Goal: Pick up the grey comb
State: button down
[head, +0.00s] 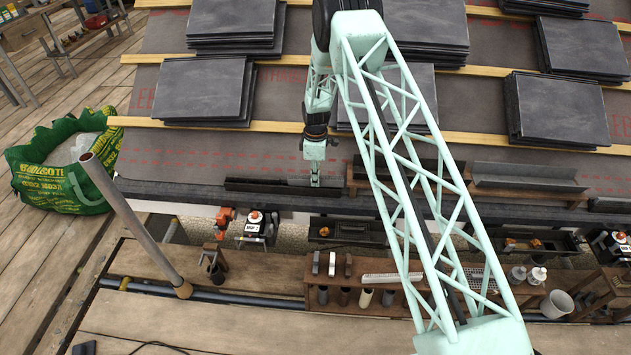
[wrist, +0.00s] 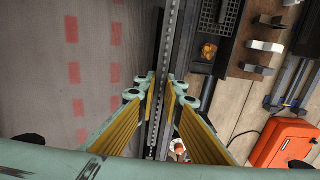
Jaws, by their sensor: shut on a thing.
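My gripper (head: 315,181) is down at the eaves edge of the roof in the head view, fingers pointing down. In the wrist view my gripper (wrist: 160,105) has its two yellow-padded fingers closed in on both sides of a long, thin grey strip with a row of small marks, the grey comb (wrist: 165,65). The comb runs lengthwise between the fingers and beyond them. Its lower edge and the exact contact are hidden by the fingers.
Stacks of dark slates (head: 203,90) lie on the battens above. Below the eaves is a bench rack (head: 350,270) with several tools and a pale comb-like strip (head: 392,278). A green bulk bag (head: 65,165) stands left. An orange case (wrist: 285,144) lies lower right in the wrist view.

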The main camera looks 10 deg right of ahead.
notch_tip(320, 180, up, 2)
jog(key=shift+r+p, duration=0.25)
jog(key=shift+p, duration=0.1)
jog(key=shift+s+r, duration=0.15)
jog(key=shift+s, duration=0.05)
jog(key=s+a+r+p, duration=0.1)
jog(key=s+p, duration=0.1)
jog(key=s, duration=1.3)
jog(key=shift+s+r, duration=0.2)
jog(key=shift+s, duration=0.1)
jog(key=shift+w, duration=0.15)
jog(key=shift+y, duration=0.4)
jog(key=shift+w+a+r+b, duration=0.15)
jog(key=shift+w+r, duration=0.8)
jog(key=shift+w, duration=1.75)
jog(key=shift+w+a+r+b, duration=0.1)
jog(key=shift+w+r, duration=0.8)
jog(key=shift+w, duration=1.85)
jog(key=shift+w+a+r+b, duration=0.15)
jog(key=shift+w+r, duration=0.8)
jog(key=shift+w, duration=1.75)
jog(key=shift+f, duration=0.15)
